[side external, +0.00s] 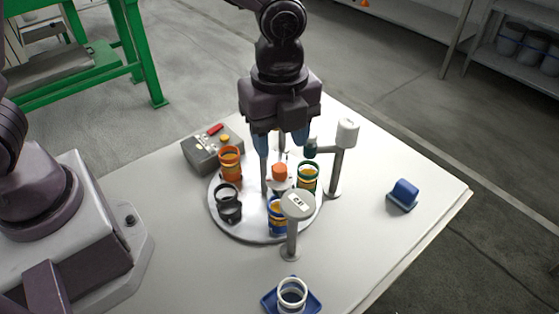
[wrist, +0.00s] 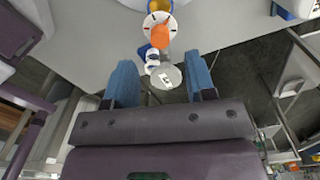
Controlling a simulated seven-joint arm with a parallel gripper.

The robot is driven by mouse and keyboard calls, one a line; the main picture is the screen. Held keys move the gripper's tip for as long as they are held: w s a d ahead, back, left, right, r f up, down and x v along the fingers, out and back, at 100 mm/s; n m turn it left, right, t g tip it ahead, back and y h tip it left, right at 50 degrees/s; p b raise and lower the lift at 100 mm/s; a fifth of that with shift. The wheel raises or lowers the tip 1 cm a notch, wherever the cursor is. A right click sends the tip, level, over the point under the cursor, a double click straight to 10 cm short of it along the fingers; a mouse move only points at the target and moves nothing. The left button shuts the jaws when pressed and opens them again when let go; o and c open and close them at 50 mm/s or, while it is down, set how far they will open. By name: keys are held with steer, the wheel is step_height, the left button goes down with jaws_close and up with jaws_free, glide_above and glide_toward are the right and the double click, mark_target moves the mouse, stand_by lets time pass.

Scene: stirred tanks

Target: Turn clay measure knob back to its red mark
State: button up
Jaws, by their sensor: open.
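An orange knob (side external: 280,171) stands near the middle of a round grey plate (side external: 235,233), between my fingers and below them in the side view. In the wrist view, the orange knob (wrist: 160,37) sits over a white dial (wrist: 171,22) with dark and red marks near its rim. I cannot tell how the knob lines up with the red mark. A grey disc on a post (side external: 297,204) carries a small label too small to read; the disc (wrist: 168,77) also shows in the wrist view. My gripper (side external: 281,150) is open and empty, its blue fingers pointing down.
Orange (side external: 229,163), black (side external: 229,204), green (side external: 307,176) and blue (side external: 277,217) ringed pots surround the knob. A white-topped post (side external: 346,133) stands close on the right. A grey control box (side external: 203,152) is behind left. A blue block (side external: 403,194) lies right; the table between is clear.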

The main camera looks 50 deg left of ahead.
mark_target(280, 167)
step_height(280, 167, down, 6)
steer(key=shift+r, duration=0.1)
steer(key=c, duration=0.9)
